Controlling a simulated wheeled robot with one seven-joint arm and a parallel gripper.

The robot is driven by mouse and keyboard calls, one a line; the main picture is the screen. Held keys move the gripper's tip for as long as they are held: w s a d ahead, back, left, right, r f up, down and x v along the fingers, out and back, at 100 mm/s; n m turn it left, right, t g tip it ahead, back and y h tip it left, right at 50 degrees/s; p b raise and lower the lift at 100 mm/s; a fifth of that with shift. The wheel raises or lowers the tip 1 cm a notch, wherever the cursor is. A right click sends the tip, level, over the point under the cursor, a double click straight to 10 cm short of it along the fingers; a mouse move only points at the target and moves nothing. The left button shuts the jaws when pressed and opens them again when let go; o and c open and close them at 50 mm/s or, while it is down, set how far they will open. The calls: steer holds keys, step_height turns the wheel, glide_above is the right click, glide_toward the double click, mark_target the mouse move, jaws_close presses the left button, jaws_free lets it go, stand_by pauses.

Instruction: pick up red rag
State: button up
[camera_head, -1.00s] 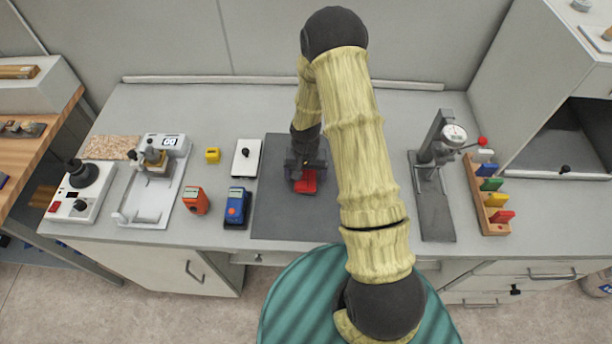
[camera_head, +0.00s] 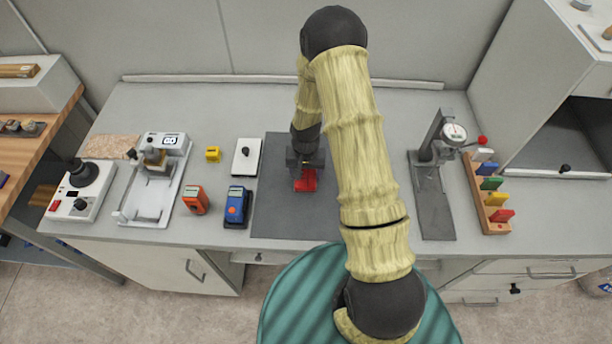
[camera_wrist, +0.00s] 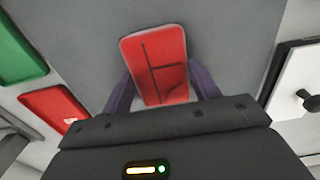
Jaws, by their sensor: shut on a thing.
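The red rag (camera_head: 306,181) is a flat, folded red piece with rounded corners on the dark grey mat (camera_head: 272,205). My gripper (camera_head: 304,172) points down at it from above and is shut on it. In the wrist view the rag (camera_wrist: 155,52) shows dark crease lines and sits between my two purple-grey fingers (camera_wrist: 161,88). Its near end is hidden by the gripper body. I cannot tell whether it is clear of the mat.
A white plate with a black knob (camera_head: 246,157), a blue device (camera_head: 236,207) and an orange device (camera_head: 195,200) stand left of the mat. A gauge stand (camera_head: 436,195) is right. In the wrist view, a green piece (camera_wrist: 18,52) and another red piece (camera_wrist: 57,112) lie left.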

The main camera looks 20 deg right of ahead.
mark_target(306, 175)
steer(key=shift+r, duration=0.15)
step_height(306, 175, up, 10)
steer(key=b, duration=0.3)
stand_by(0.5)
steer(key=o, duration=0.5)
steer(key=c, duration=0.3)
